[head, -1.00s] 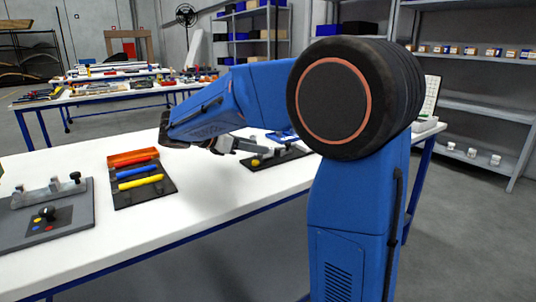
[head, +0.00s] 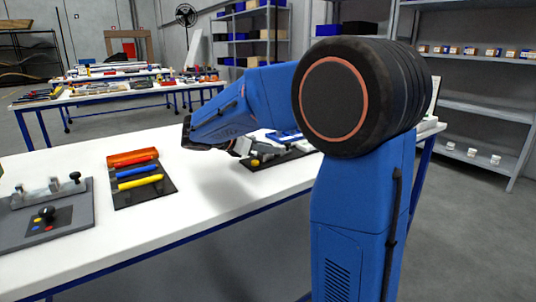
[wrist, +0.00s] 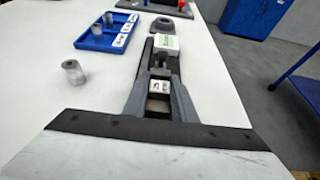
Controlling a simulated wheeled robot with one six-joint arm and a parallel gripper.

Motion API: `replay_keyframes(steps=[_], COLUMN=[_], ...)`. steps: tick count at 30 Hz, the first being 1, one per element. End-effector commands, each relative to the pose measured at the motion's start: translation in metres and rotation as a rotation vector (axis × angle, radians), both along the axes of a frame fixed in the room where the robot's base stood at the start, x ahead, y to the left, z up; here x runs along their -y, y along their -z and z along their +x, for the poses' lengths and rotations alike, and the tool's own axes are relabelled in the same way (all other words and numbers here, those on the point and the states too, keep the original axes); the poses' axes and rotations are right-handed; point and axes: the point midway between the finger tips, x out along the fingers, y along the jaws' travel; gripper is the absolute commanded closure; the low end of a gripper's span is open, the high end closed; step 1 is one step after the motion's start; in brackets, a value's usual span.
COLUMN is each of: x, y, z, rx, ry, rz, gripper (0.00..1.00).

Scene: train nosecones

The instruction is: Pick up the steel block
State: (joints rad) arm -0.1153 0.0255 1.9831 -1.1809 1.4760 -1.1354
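In the wrist view my gripper (wrist: 160,90) points away from the camera, with a grey finger on each side and a gap between them. A small pale block with dark marks on its face (wrist: 159,87) shows in that gap. It may be the steel block; I cannot tell whether the fingers touch it. Just beyond lies a pale block with a green label (wrist: 166,43). In the head view my gripper (head: 240,147) is low over the far right of the white table, beside a dark board (head: 272,162), and partly hidden by my arm.
The wrist view shows a blue tray (wrist: 86,41) with metal cylinders, a loose cylinder (wrist: 72,72) and a dark round part (wrist: 165,27). In the head view, a board with red, blue and yellow parts (head: 128,197) and a grey fixture (head: 75,218) lie left. White table (head: 220,190) is clear between.

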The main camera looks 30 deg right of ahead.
Motion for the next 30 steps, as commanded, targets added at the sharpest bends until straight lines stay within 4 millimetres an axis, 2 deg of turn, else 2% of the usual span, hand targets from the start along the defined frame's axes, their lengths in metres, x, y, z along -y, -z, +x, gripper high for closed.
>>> replay_keyframes(steps=[1,3,11,14,24,30], x=[0.000,0.000,0.000,0.000,0.000,0.000], y=[0.000,0.000,-0.001,-0.008,-0.065,-0.091], z=[0.000,0.000,0.000,0.000,0.000,0.000], rx=[0.000,0.000,0.001,0.002,0.004,0.002], ry=[0.000,0.000,0.000,0.001,0.001,0.001], rz=[0.000,0.000,0.000,0.000,0.000,-0.001], gripper=[0.88,1.00,1.00,1.00,1.00,1.00])
